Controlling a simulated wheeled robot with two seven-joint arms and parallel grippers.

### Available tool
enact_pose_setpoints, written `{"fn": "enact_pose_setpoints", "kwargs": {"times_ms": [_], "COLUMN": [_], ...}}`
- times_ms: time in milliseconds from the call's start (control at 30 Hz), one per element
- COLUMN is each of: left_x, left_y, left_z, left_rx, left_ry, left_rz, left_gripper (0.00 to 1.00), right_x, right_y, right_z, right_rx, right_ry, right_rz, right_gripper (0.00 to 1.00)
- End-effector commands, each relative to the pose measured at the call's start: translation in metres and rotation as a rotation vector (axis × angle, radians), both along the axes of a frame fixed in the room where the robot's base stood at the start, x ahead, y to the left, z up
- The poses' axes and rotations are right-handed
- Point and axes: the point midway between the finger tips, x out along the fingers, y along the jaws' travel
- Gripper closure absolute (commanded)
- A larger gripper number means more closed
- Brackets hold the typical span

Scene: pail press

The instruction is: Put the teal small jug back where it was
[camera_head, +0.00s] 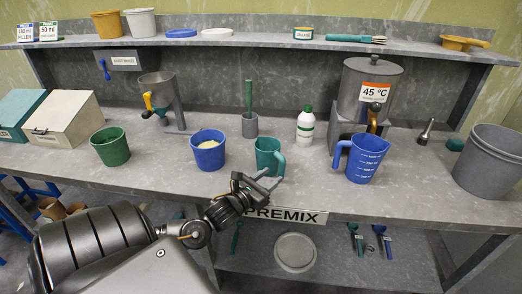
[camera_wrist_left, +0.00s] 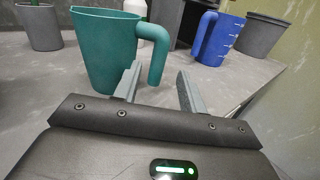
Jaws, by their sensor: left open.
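The teal small jug (camera_head: 267,155) stands upright near the front of the bench, between a blue pail and a larger blue jug. It also shows close up in the left wrist view (camera_wrist_left: 104,48), with its handle on the right. My left gripper (camera_head: 268,182) is at the bench's front edge, just in front of the jug. Its two fingers (camera_wrist_left: 158,82) are apart, with nothing held between them. In the wrist view the jug's handle shows beyond the fingers, above the gap between them. Whether a finger touches the handle I cannot tell. My right gripper is not in view.
A blue pail with pale contents (camera_head: 209,154) stands left of the jug, a blue measuring jug (camera_head: 364,159) right. Behind are a grey cup with a green-handled tool (camera_head: 250,126) and a white bottle (camera_head: 305,127). Bare bench (camera_head: 310,180) lies between the jugs. A shelf (camera_head: 250,40) runs above.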

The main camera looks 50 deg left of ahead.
Motion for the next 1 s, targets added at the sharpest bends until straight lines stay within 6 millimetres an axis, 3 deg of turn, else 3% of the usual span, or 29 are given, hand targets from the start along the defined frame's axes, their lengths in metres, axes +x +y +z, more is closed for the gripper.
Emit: {"fn": "enact_pose_setpoints", "kwargs": {"times_ms": [100, 300, 1000], "left_x": [-0.020, -0.036, -0.038], "left_y": [-0.001, -0.001, -0.001], "left_z": [-0.002, -0.001, 0.000], "left_rx": [-0.001, 0.001, 0.000], "left_ry": [0.003, 0.000, -0.001], "left_rz": [-0.001, 0.001, 0.001], "left_gripper": [0.59, 0.59, 0.59], "right_x": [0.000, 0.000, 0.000], "right_y": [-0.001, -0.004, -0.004], "right_z": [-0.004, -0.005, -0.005], "right_rx": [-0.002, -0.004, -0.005], "right_ry": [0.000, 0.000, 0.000], "right_rz": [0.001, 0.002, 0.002], "right_gripper": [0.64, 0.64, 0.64]}}
